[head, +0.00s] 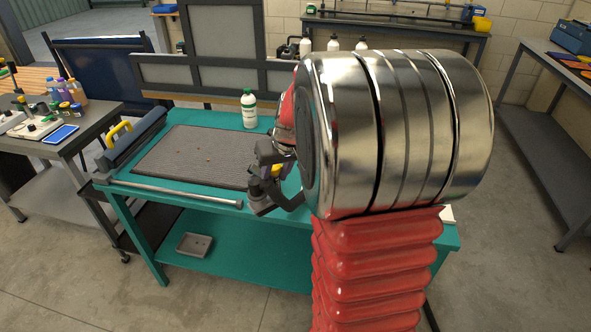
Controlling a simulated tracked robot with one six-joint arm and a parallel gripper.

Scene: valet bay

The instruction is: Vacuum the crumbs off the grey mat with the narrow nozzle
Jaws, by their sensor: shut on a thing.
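The grey mat (160,170) lies flat on a teal workbench (215,208). A few tiny brownish specks, seemingly crumbs, are scattered on it. My gripper (266,187) is low at the mat's right edge, partly hidden by my arm. It is shut on a partly hidden thing with a yellow part (278,170). I cannot tell whether this is the narrow nozzle, or whether it touches the mat.
A grey rod (180,192) lies along the front edge. A white bottle with a green cap (248,110) stands behind the mat. A grey tray (194,244) sits on the lower shelf.

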